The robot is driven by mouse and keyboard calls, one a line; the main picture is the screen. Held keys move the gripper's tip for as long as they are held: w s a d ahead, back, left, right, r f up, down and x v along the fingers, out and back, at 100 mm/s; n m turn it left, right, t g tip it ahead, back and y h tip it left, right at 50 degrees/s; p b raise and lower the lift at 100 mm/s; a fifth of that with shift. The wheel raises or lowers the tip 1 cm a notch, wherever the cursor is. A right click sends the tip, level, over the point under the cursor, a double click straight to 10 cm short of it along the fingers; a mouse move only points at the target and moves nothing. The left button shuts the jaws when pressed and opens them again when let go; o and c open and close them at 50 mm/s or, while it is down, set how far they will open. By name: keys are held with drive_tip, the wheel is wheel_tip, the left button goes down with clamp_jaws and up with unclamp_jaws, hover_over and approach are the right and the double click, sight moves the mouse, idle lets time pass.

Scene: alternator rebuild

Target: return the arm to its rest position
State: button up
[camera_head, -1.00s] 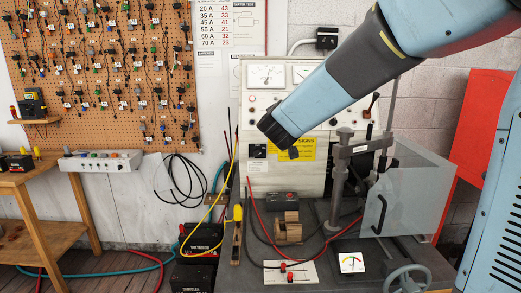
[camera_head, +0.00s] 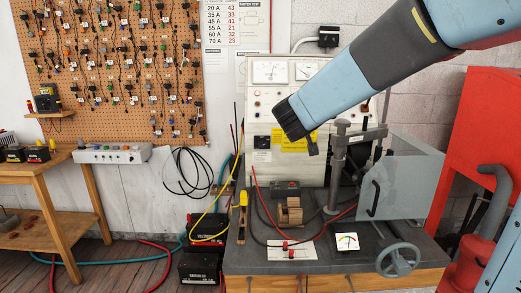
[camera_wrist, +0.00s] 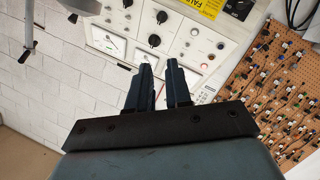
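My arm comes in from the upper right in the head view. My gripper (camera_head: 312,146) is in front of the yellow sign on the cream test panel (camera_head: 259,97), above the bench. In the wrist view, the two dark fingers of my gripper (camera_wrist: 160,82) stand a little apart with a narrow gap between them. Nothing shows between the fingers. The panel with its dials and knobs (camera_wrist: 155,40) lies beyond the fingertips.
The grey bench (camera_head: 250,256) carries a clamp stand (camera_head: 339,165), a clear guard (camera_head: 410,188), a handwheel (camera_head: 398,260) and cables. A wooden table (camera_head: 50,187) stands left. A red cabinet (camera_head: 485,135) is at right. Batteries and hoses lie on the floor.

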drive_tip(key=s+d+f+m+g+h, duration=0.3)
drive_tip(key=s+d+m+g, duration=0.3)
drive_tip(key=s+d, duration=0.95)
drive_tip(key=s+a+f+n+g+y, duration=0.1)
drive_tip(key=s+a+f+y, duration=0.1)
drive_tip(key=s, duration=0.5)
drive_tip(key=s+a+f+g+y, duration=0.2)
drive_tip(key=s+f+y, duration=0.1)
drive_tip(key=s, duration=0.5)
drive_tip(key=shift+s+f+n+g+y, duration=0.2)
drive_tip(key=shift+f+n+g+y, duration=0.15)
drive_tip(key=shift+y, duration=0.45)
